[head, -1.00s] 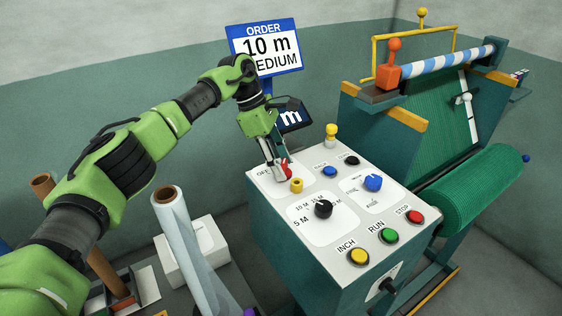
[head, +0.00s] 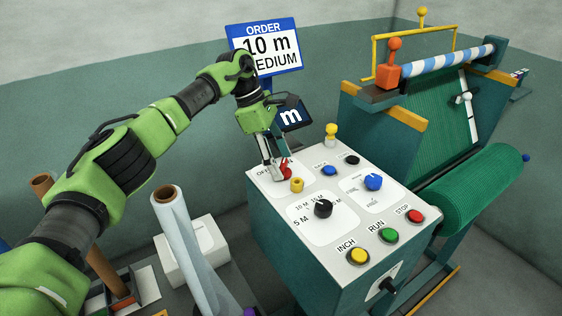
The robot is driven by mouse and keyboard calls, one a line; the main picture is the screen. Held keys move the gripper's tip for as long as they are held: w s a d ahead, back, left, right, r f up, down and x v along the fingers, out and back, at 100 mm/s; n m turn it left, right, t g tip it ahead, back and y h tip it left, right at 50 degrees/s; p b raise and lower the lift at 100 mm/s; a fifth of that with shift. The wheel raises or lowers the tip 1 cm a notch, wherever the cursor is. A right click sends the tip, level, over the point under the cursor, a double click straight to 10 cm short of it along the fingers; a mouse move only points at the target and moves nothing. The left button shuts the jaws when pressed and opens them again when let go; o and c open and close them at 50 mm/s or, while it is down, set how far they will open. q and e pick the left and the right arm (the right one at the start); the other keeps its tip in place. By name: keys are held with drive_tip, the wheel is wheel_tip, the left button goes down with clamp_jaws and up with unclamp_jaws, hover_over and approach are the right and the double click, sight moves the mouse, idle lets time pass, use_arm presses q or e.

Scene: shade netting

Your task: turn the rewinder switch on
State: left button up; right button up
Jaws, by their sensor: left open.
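The control console (head: 320,240) has a pale top panel with knobs and buttons. A red switch (head: 286,171) sits at its back left corner, next to a printed "OFF" label. My left gripper (head: 276,174) points down at this switch, open, with its fingertips close to the panel. One finger is just left of the red switch and partly hides it. I cannot tell whether the finger touches it. My right gripper is not in view.
A yellow knob (head: 297,185) stands close in front of the red switch. A black dial (head: 323,208), a blue dial (head: 373,182) and several push buttons share the panel. An order sign (head: 266,48) stands behind. The green netting roll (head: 482,188) is at right.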

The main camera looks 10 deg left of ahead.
use_arm(q)
drive_tip(key=v, duration=1.1)
drive_tip(key=shift+a, duration=0.1)
